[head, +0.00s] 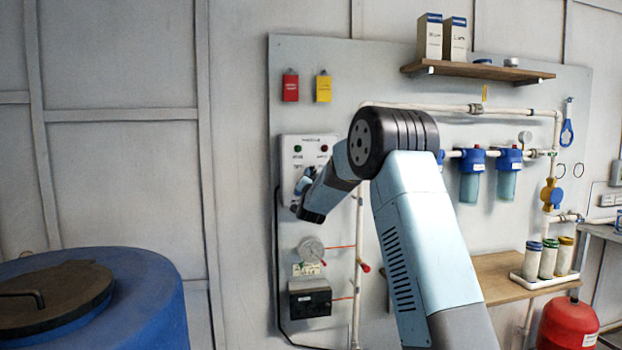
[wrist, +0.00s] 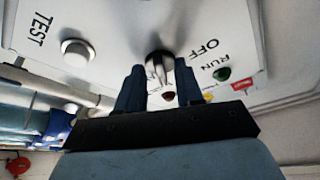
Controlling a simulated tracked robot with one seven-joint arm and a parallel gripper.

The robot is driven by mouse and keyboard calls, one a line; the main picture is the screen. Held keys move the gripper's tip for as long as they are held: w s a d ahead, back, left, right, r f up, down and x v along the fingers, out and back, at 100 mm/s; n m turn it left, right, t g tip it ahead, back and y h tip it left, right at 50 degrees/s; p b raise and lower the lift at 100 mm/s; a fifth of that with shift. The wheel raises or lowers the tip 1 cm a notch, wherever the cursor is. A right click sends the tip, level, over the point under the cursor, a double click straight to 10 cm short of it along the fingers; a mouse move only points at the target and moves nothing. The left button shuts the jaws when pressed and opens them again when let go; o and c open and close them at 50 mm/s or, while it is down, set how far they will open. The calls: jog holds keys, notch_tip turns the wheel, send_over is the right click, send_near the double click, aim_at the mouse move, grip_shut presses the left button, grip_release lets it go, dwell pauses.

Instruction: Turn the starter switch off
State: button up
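The starter box (head: 297,150) is a pale panel on the wall board, with a green and a red lamp at its top. In the wrist view its face (wrist: 115,20) carries the labels TEST, OFF and RUN. The starter switch (wrist: 160,64) is a dark round knob with a light metallic ridge, beside the OFF label. My gripper (wrist: 159,72) is open, with its two blue fingers on either side of the knob and visible gaps between. Whether the fingertips touch it I cannot tell. In the head view my gripper (head: 303,184) is at the box's front, and my wrist hides the lower box.
A round pale button (wrist: 77,51) sits near TEST, and a green lamp (wrist: 222,73) near RUN. A gauge (head: 311,250) and a black box (head: 310,300) are below the starter box. A blue barrel (head: 150,300) stands at left. Blue filter housings (head: 472,160) hang at right.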

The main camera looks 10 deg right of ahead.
jog(key=shift+c, duration=0.2)
grip_shut()
